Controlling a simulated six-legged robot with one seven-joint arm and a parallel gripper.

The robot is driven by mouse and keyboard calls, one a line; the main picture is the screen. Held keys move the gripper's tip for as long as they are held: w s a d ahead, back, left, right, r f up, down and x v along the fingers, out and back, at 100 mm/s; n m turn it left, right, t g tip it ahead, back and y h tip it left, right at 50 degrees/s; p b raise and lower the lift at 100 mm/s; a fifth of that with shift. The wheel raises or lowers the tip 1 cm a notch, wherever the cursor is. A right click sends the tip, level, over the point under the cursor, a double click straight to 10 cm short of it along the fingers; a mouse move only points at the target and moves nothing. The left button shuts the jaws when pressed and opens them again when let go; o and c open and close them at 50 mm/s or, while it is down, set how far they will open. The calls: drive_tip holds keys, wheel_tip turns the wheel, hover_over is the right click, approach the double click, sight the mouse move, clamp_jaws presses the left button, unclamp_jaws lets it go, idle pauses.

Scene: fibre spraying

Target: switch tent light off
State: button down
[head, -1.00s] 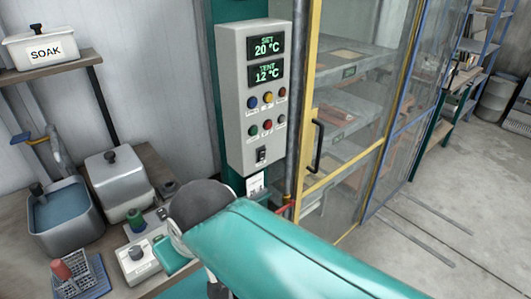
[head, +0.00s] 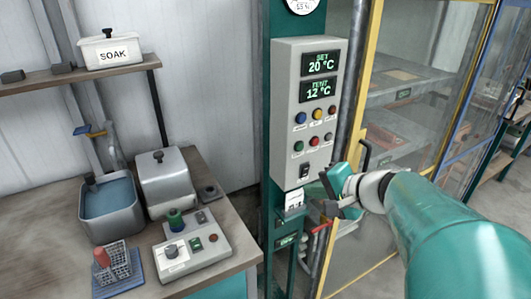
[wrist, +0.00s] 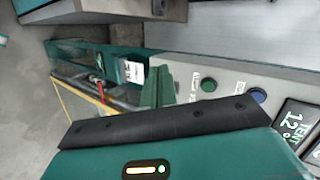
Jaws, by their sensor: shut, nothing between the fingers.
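A grey control box (head: 309,60) hangs on a green post, its displays reading SET 20 °C and TENT 12 °C. Below them are two rows of coloured buttons and, near the bottom, a black rocker switch (head: 304,171). I cannot read the switch's label or tell its position. My gripper (head: 328,192) is just right of and below the switch, apart from it as far as I can tell. In the wrist view my shut, empty fingers (wrist: 158,86) are beside the box's lower end, near a green button (wrist: 208,85) and a blue button (wrist: 257,95). The switch is not visible there.
A white tag (head: 294,199) hangs under the box. A glazed tent door with a yellow frame (head: 371,40) and black handle stands right, close to my arm. A workbench (head: 228,262) at left carries a basin, a lidded metal box and a small control unit.

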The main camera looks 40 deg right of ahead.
drive_tip(key=s+d+m+t+h, duration=0.1)
drive_tip(key=s+d+m+h, duration=0.1)
drive_tip(key=s+d+m, duration=0.2)
drive_tip(key=s+d, duration=0.1)
drive_tip(key=d, duration=0.1)
drive_tip(key=shift+s+d+r+h, duration=0.15)
drive_tip(key=shift+d+r+h, duration=0.2)
drive_tip(key=shift+r+h, duration=0.05)
approach(307, 168)
wheel_tip(307, 168, down, 4)
drive_tip(key=w, duration=0.3)
drive_tip(key=w+r, duration=0.1)
drive_tip(key=shift+w+d, duration=0.3)
drive_tip(key=shift+w+d+r, duration=0.1)
drive_tip(key=shift+w, duration=0.45)
